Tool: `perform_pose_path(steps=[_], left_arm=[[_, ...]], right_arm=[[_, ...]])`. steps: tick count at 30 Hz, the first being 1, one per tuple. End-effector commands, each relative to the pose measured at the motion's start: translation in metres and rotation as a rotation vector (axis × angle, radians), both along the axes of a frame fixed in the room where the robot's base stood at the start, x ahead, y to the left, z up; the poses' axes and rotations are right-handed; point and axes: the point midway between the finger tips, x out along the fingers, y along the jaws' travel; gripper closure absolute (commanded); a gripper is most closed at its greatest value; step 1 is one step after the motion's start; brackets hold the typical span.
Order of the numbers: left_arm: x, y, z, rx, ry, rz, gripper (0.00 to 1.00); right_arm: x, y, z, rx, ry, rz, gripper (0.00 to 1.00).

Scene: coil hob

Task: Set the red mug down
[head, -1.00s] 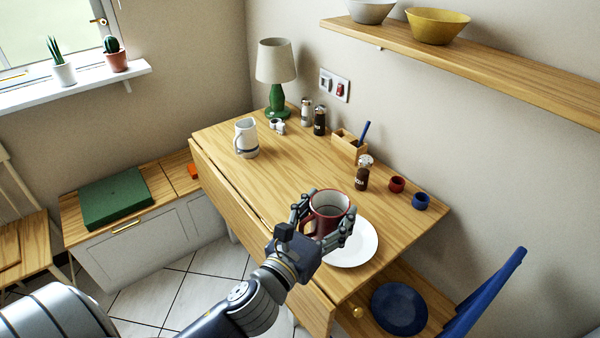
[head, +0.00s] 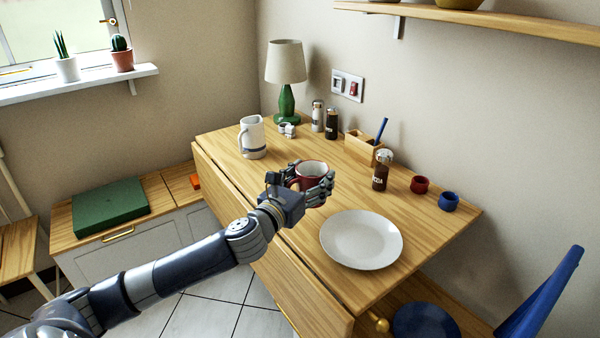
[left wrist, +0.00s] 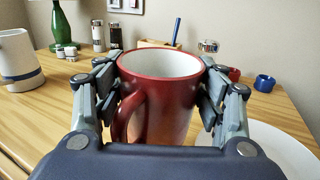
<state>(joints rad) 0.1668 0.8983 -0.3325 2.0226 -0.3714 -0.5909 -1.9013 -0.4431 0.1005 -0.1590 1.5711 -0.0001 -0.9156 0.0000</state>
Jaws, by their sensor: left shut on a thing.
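The red mug (head: 311,170) with a white inside is upright between the fingers of my left gripper (head: 308,182), near the middle of the wooden table (head: 290,215). In the left wrist view the mug (left wrist: 165,95) fills the space between the two finger sets, its handle toward the camera and to the left. My left gripper (left wrist: 160,105) is shut on it. The gripper hides the mug's base in the head view, so I cannot tell whether it touches the table. My right gripper is not in view.
A white plate (head: 361,239) lies in front of the mug, to the right. A white jug (head: 252,138) stands behind left. A dark-filled jar (head: 381,171), a red cup (head: 419,184) and a blue cup (head: 449,202) stand to the right. Bare tabletop lies between them.

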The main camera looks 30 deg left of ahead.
Motion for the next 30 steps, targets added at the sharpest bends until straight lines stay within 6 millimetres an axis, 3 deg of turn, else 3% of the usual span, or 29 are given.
perform_pose_path(steps=[6, 12, 21, 24, 30], left_arm=[[0.036, 0.051, -0.005, 0.001, -0.002, 0.005, 0.67], [0.059, 0.084, -0.008, 0.000, -0.003, 0.002, 0.67], [0.074, 0.103, -0.013, -0.001, -0.002, 0.001, 0.67], [0.072, 0.100, -0.031, -0.004, 0.000, -0.003, 0.67], [0.072, 0.101, -0.046, -0.001, -0.002, -0.002, 0.67]], right_arm=[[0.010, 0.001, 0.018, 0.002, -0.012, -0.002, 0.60], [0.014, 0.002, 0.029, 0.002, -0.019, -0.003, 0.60], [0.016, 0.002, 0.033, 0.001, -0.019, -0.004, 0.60], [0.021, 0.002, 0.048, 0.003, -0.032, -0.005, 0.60], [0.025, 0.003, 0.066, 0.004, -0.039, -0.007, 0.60]])
